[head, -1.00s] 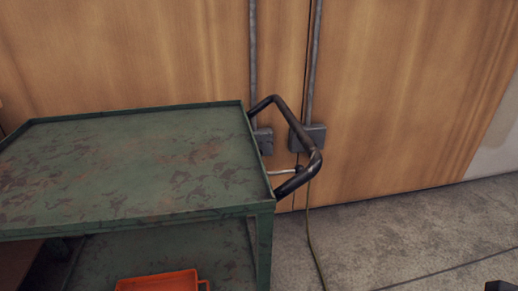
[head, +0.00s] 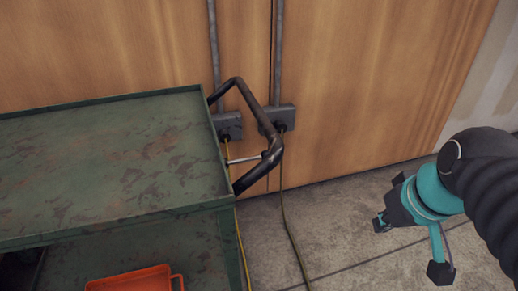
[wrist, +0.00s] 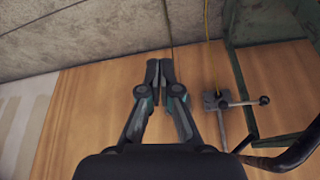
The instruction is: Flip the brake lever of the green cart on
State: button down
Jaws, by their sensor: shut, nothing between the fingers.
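The green cart (head: 110,165) stands at the left in the head view, with a black bent handle (head: 270,120) on its right end. The brake lever (head: 244,160) is a thin metal rod with a dark knob, lying roughly level inside the handle's loop. It also shows in the wrist view (wrist: 240,103), right of my fingers, its knob pointing right. My gripper (head: 380,224) is at the right in the head view, apart from the cart and lever. In the wrist view my gripper (wrist: 160,66) has its fingertips together with nothing between them.
Grey outlet boxes (head: 277,118) with conduits and cords are on the wooden wall (head: 370,80) behind the handle. A yellow cord (head: 240,245) hangs near the cart's leg. An orange tray (head: 130,280) sits on the lower shelf.

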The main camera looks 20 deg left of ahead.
jog(key=w+a+r+n+g+y, duration=0.3)
jog(key=w+a+r+n, duration=0.1)
jog(key=w+a+n, duration=0.6)
jog(key=w+a+r+n+g+y, duration=0.3)
jog(key=w+a+n+g+y, duration=0.1)
jog(key=w+a+n, duration=0.6)
jog(key=shift+w+a+r+n+g+b, duration=0.3)
jog(key=shift+a+r+n, duration=0.1)
jog(key=shift+n, duration=0.3)
send_over(258, 158)
notch_tip(258, 158, down, 7)
jog(key=shift+f, duration=1.95)
